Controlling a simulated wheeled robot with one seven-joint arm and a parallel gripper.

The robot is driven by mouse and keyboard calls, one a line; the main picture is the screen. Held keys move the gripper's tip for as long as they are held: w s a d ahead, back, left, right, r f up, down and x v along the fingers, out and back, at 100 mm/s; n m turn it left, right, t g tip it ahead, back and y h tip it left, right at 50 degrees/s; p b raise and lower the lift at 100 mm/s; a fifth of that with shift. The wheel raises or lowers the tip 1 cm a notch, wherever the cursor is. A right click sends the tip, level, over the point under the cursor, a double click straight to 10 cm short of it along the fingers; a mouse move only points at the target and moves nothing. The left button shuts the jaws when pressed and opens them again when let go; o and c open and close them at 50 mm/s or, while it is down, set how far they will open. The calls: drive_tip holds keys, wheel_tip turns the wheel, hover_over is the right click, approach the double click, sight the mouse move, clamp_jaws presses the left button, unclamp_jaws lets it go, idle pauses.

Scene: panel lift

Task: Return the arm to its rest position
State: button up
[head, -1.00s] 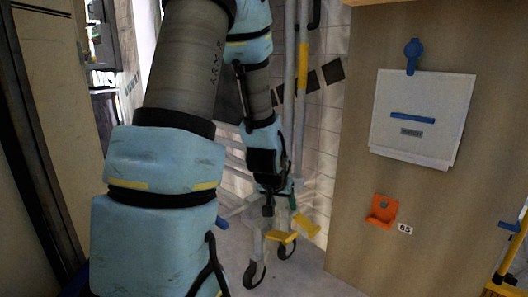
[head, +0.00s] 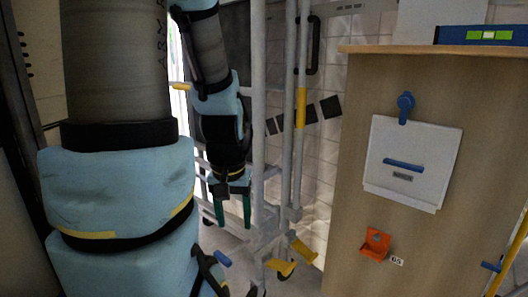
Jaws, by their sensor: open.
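My arm, wrapped in light blue covers, fills the left side of the head view. My gripper (head: 232,211) hangs down at the arm's end, with two green fingers apart and nothing between them. It is left of the wooden cabinet and in front of a grey metal frame. A white panel (head: 412,190) with a blue bar handle lies flat against the cabinet's side. A blue catch (head: 405,107) sits at its top edge, and an orange bracket (head: 375,244) is fixed below it. My gripper is well apart from the panel.
The wooden cabinet (head: 345,200) stands at the right, with a blue spirit level (head: 480,35) on top. A wheeled frame with grey poles (head: 259,100) and yellow pedals (head: 281,267) stands close to my gripper. A yellow pole is at the right edge.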

wheel_tip(320, 180, up, 25)
drive_tip(key=p, duration=2.2)
drive_tip(key=shift+p, duration=0.35)
drive_tip(key=shift+r, duration=0.1)
